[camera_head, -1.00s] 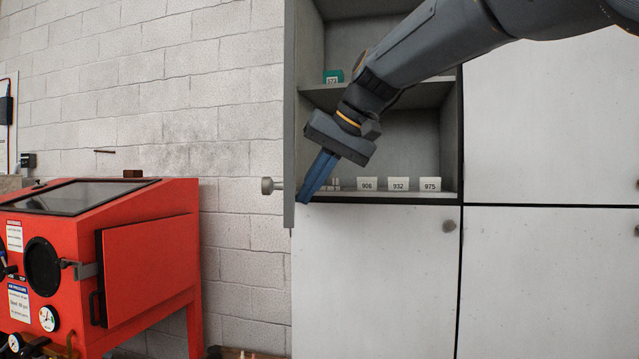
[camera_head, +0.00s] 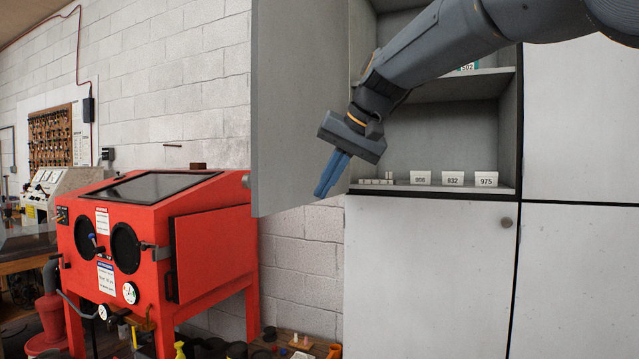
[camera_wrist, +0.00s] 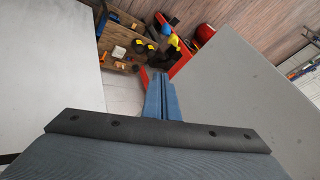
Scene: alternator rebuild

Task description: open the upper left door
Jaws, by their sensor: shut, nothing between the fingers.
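The upper left door (camera_head: 296,110) of the grey cabinet stands swung open, its inner face towards me in the head view. Its knob (camera_head: 246,181) shows at the door's far side, beyond the left edge. My gripper (camera_head: 327,190) is shut and empty. It points down in front of the lower part of the opening, beside the door's inner face. I cannot tell whether its blue fingers touch the door. In the wrist view my fingers (camera_wrist: 161,97) show close together, with a grey panel (camera_wrist: 240,85) just to their right.
Inside the cabinet, white labelled cards (camera_head: 453,178) stand on the bottom shelf. The lower left door (camera_head: 430,275) is closed. A red blasting cabinet (camera_head: 215,250) stands to the left, below the open door. Small items lie on a low surface below.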

